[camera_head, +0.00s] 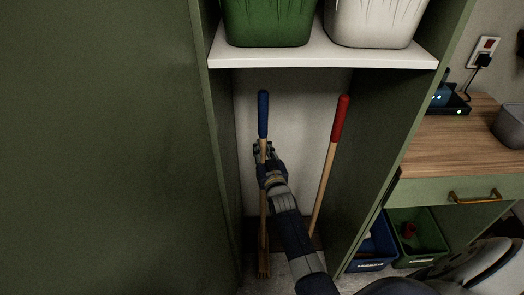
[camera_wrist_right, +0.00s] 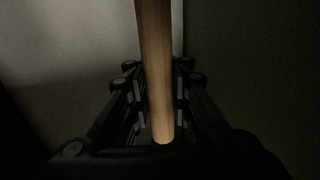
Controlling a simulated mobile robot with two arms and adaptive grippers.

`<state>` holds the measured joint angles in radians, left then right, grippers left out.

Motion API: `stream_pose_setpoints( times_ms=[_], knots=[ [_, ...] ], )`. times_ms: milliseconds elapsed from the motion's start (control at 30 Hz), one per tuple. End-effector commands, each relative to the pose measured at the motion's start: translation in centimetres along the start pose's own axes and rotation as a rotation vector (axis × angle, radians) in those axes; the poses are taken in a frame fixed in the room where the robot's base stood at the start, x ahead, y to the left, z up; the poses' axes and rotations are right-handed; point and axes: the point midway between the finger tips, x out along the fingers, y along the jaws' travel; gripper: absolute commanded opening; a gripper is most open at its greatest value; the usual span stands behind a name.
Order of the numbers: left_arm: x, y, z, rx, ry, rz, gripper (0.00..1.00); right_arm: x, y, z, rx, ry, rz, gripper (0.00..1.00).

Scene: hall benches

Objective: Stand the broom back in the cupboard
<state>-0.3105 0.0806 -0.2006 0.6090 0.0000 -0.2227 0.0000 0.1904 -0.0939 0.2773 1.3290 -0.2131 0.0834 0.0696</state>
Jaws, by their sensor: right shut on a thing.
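The broom (camera_head: 263,112), a wooden stick with a blue grip end, stands nearly upright inside the open cupboard (camera_head: 225,58), at its left side. Its wider lower end is near the cupboard floor; I cannot tell whether it touches. My right gripper (camera_head: 263,150) reaches into the cupboard and is shut on the stick just below the blue grip. In the right wrist view the wooden stick (camera_wrist_right: 155,50) runs between the fingers (camera_wrist_right: 160,95). My arm hides part of the lower stick. My left gripper is not in view.
A second stick with a red grip (camera_head: 340,118) leans at the cupboard's right side. A white shelf (camera_head: 320,60) above holds a green bin (camera_head: 268,20) and a white bin (camera_head: 370,22). A wooden-topped counter (camera_head: 455,140) and crates (camera_head: 418,235) stand to the right.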

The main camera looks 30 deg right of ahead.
Motion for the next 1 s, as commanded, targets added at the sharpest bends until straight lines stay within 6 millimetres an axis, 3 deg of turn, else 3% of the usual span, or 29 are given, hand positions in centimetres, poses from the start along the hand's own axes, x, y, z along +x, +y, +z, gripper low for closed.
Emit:
stream_pose_setpoints(
  times_ms=[167,200,300,733,1000],
  knots=[
    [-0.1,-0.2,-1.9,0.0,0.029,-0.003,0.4,0.0,0.0,-0.2,-0.001,0.002,0.0,0.0],
    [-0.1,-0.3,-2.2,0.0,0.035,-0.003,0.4,-0.1,0.0,0.3,-0.001,-0.008,0.0,0.16],
    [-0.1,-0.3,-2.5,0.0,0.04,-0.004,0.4,-0.1,0.0,0.3,-0.001,-0.007,0.0,0.39],
    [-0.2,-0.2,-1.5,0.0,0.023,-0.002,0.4,-0.6,0.0,0.2,-0.001,-0.006,-0.001,0.4],
    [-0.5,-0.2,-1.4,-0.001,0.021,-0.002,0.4,-4.8,-0.1,0.2,-0.001,-0.007,-0.001,0.4]
  ],
)
